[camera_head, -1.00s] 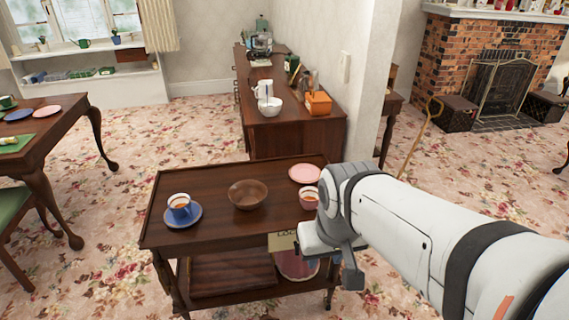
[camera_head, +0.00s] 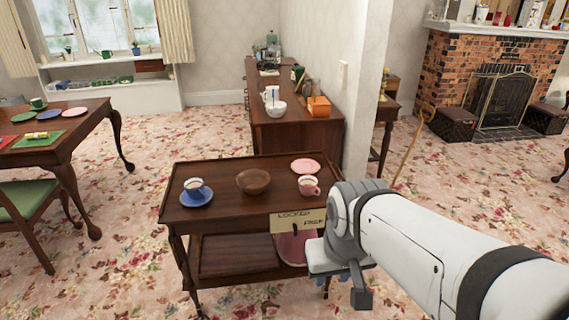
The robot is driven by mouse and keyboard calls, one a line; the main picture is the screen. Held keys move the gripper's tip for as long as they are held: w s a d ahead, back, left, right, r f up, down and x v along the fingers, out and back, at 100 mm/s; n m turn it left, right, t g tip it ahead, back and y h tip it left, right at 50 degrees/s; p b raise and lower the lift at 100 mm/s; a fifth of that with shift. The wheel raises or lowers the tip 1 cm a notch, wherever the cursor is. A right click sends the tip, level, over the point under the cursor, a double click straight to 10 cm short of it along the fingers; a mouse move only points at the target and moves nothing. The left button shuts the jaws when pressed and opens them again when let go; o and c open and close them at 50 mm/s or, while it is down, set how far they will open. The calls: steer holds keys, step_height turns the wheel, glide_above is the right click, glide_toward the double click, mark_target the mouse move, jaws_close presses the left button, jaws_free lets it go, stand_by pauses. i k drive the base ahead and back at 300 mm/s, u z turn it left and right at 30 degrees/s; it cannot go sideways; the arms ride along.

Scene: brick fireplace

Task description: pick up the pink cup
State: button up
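The pink cup (camera_head: 309,186) stands upright on the right side of the dark wooden trolley's top (camera_head: 222,214), with its handle towards the right. It holds something pale. A pink saucer (camera_head: 306,166) lies just behind it, apart from it. My gripper (camera_head: 345,285) is at the trolley's right front corner, lower in the picture than the cup and to its right. The cup is not in it. My arm blocks a clear view of the fingers, so I cannot tell whether they are open or shut.
A brown bowl (camera_head: 253,182) and a blue cup (camera_head: 194,187) on a blue saucer (camera_head: 197,199) share the trolley top. A sign (camera_head: 299,220) hangs at its front edge. A wall corner (camera_head: 362,90) and sideboard (camera_head: 290,135) stand behind. Carpet (camera_head: 130,270) is clear at the left front.

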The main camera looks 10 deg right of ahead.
mark_target(308, 184)
steer(key=u, duration=0.15)
steer(key=i, duration=1.25)
steer(key=z, duration=0.25)
